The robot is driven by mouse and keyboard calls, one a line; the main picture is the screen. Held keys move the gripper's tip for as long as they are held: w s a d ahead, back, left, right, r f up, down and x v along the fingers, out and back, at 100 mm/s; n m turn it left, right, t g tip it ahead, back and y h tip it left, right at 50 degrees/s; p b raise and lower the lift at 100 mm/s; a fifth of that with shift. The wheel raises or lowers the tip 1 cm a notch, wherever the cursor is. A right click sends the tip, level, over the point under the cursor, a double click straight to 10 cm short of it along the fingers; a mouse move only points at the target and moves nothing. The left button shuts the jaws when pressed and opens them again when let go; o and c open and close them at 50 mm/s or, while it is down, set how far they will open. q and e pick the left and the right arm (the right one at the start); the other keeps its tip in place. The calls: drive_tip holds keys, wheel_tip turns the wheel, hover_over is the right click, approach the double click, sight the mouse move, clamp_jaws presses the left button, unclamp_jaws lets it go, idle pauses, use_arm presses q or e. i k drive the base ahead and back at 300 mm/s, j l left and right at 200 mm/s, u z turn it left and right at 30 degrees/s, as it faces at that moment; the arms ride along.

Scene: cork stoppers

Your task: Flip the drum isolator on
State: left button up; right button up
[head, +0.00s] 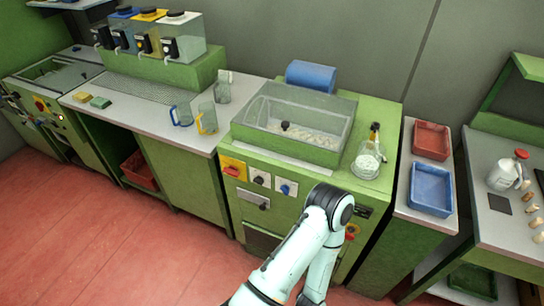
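The green drum machine (290,160) stands in the middle of the head view, with a clear-lidded box of pale pieces on top. On its front panel, at the upper left, is a red rotary handle (231,171) on a yellow plate, which looks like the drum isolator. The handle appears to lie roughly level; its exact setting is too small to read. To its right are a white plate with a dark knob (260,179) and a plate with a blue knob (285,189). One of my arms rises from the bottom centre before the panel's right part. Neither gripper shows.
A glass flask (368,160) stands on the machine's right top. Red (431,140) and blue (431,189) trays sit on the right-hand counter. Clear jugs (207,117) stand on the left counter. The red floor before the left cabinets is clear.

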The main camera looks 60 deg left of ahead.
sight(232, 171)
drive_tip(key=u, duration=2.65)
